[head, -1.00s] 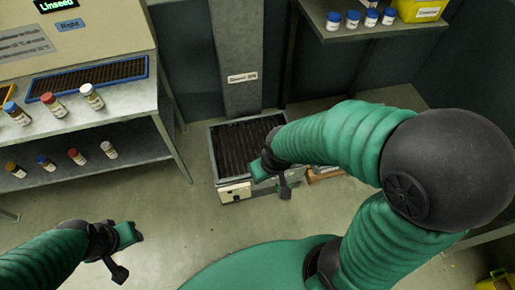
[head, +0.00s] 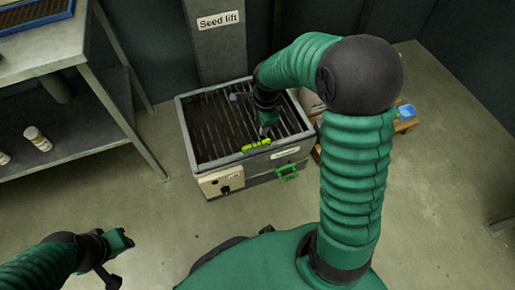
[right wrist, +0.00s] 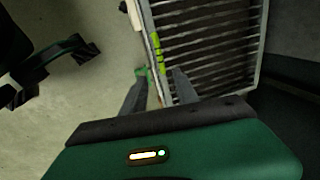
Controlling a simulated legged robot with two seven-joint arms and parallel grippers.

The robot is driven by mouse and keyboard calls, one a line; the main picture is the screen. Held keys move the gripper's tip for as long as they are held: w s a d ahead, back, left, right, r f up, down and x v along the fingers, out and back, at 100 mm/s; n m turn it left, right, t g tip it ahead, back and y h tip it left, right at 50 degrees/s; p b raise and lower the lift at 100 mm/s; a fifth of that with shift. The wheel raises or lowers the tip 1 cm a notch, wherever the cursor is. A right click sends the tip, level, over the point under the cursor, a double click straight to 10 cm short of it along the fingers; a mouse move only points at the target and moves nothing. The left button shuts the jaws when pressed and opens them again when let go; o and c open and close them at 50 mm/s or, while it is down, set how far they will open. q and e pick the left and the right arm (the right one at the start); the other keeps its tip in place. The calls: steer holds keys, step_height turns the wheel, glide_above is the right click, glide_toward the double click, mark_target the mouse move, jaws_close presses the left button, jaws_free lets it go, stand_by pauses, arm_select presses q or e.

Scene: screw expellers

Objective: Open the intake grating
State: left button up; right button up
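The intake grating (head: 213,132) is a dark slatted panel lying flat in the grey frame of a floor box under the seed lift column. A yellow-green grip bar (head: 256,145) sits along its front edge; it also shows in the right wrist view (right wrist: 157,50). My right gripper (head: 251,115) is over the grating, just behind the grip bar. In the right wrist view, its fingers (right wrist: 160,76) are apart, with nothing held and the grip bar ahead of them. My left gripper (head: 116,260) is open and empty at the lower left, away from the box.
A green handle (head: 288,173) and a panel with a black knob (head: 222,184) are on the box front. A metal shelf table (head: 105,105) stands at left. A wooden pallet-like piece (head: 405,125) is right of the box. The floor in front is clear.

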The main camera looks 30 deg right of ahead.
steer(key=w+f+b, duration=0.1)
steer(key=f+b, duration=0.2)
steer(key=f, duration=0.2)
steer(key=w+f+b, duration=0.1)
steer(key=f+b, duration=0.2)
steer(key=f, duration=0.2)
steer(key=w+f+b, duration=0.1)
steer(key=f+b, duration=0.1)
steer(key=f, duration=0.3)
steer(key=shift+d+f+b, duration=0.15)
steer(key=shift+d+b, duration=0.1)
steer(key=shift+b, duration=0.15)
steer(key=shift+c, duration=0.2)
jaws_close()
